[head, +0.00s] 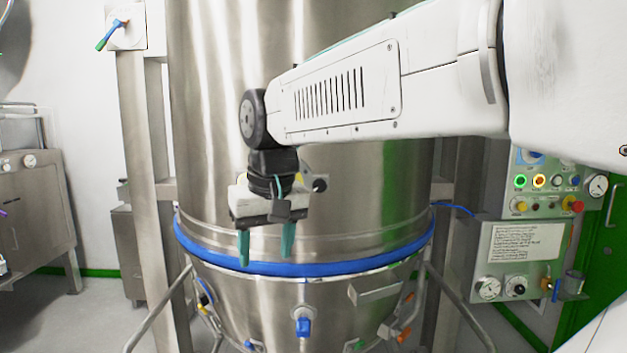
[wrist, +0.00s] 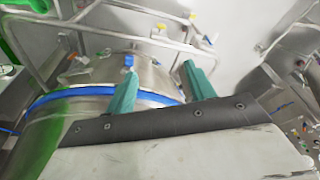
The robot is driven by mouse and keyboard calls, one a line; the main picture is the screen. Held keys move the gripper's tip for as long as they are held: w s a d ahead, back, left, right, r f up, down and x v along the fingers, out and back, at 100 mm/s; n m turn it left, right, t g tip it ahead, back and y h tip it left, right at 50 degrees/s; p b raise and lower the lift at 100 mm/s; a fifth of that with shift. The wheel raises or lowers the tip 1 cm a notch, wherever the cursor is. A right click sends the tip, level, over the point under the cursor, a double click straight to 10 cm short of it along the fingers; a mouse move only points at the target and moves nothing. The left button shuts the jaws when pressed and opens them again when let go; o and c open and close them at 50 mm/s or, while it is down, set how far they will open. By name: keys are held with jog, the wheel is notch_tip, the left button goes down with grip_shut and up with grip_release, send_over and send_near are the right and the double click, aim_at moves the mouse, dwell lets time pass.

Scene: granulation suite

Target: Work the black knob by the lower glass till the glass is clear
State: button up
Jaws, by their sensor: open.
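My gripper (head: 266,256) hangs in front of the steel vessel (head: 375,215), fingers pointing down. Its two green fingers are apart with nothing between them; they also show in the wrist view (wrist: 159,70). A round black knob (head: 320,184) shows just right of the gripper body in the head view, beside a partly hidden grey fitting. It may be the knob of the glass. The glass itself cannot be made out, and my gripper covers that part of the vessel. I cannot pick out the knob in the wrist view.
A blue band (head: 340,269) rings the vessel above its cone. Below it are a blue-handled fitting (head: 303,326), a box-like bracket (head: 373,292) and bent tube legs (head: 458,308). A control panel (head: 545,187) with lamps and gauges stands right. A steel cabinet (head: 30,210) stands left.

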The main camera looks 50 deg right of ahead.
jog(key=w+d+r+m+h, duration=0.1)
jog(key=w+d+r+m, duration=0.45)
jog(key=d, duration=0.55)
notch_tip(320, 180, up, 6)
jog(key=m+t+h, duration=0.1)
send_over(320, 181)
jog(key=s+a, duration=0.2)
jog(key=x, duration=0.6)
jog(key=shift+w+d+f, duration=0.1)
jog(key=shift+d+f, duration=0.15)
jog(key=shift+f, duration=0.05)
jog(key=c, duration=1)
